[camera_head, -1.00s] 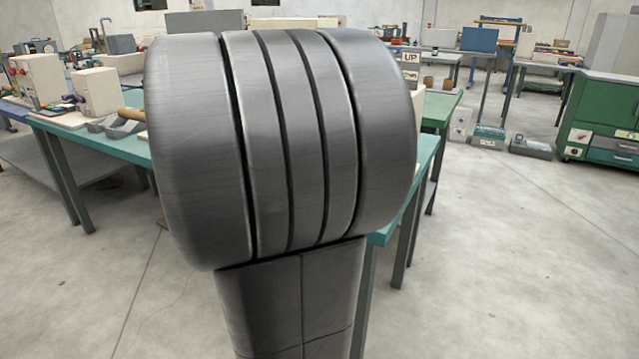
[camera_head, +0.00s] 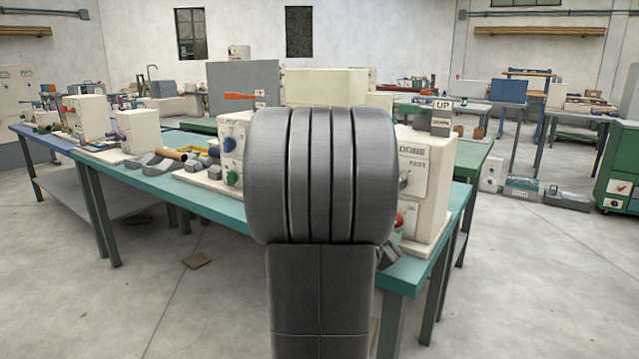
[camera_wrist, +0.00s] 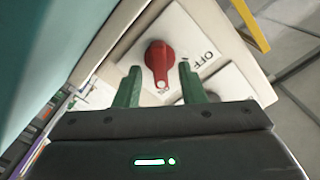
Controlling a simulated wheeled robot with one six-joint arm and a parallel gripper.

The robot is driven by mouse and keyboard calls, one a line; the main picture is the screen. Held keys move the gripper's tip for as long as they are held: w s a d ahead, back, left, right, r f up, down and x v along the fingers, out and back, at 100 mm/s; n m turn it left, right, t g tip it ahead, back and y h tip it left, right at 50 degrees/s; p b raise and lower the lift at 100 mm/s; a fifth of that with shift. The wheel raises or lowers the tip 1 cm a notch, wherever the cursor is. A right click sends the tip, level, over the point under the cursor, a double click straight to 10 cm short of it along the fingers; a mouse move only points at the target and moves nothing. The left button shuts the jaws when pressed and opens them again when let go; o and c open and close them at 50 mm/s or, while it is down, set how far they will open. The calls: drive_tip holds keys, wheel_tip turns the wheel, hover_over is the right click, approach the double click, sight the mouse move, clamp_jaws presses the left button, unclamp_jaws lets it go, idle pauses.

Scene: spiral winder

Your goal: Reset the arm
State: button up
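My gripper (camera_wrist: 160,70) shows in the wrist view with two green fingers spread apart. It is open, and nothing is clamped between the fingers. A red knob (camera_wrist: 158,58) on a white panel marked OFF sits at the fingertips, with a gap visible on each side; I cannot tell how deep it lies between them. In the head view, my dark grey arm (camera_head: 320,180) stands in the middle and hides the centre of a cream machine (camera_head: 428,190) on the teal bench. My gripper is not clearly visible there.
The teal bench (camera_head: 215,205) carries more cream boxes (camera_head: 138,133) and loose parts on the left. A green cabinet (camera_head: 620,170) stands at the right. A yellow bar (camera_wrist: 250,25) shows in the wrist view.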

idle(0.3)
drive_tip(key=p+v, duration=0.2)
drive_tip(key=v, duration=1.2)
drive_tip(key=b+x, duration=0.1)
drive_tip(key=x, duration=1.3)
drive_tip(key=shift+w+d+b, duration=0.1)
drive_tip(key=shift+b, duration=0.25)
drive_tip(key=shift+r+n+p, duration=0.3)
drive_tip(key=shift+n+p, duration=0.8)
drive_tip(key=shift+p, duration=0.1)
drive_tip(key=n+p, duration=0.3)
drive_tip(key=shift+a, duration=0.2)
drive_tip(key=shift+f+n+p, duration=0.2)
drive_tip(key=shift+n+p, duration=0.9)
drive_tip(key=shift+n, duration=0.2)
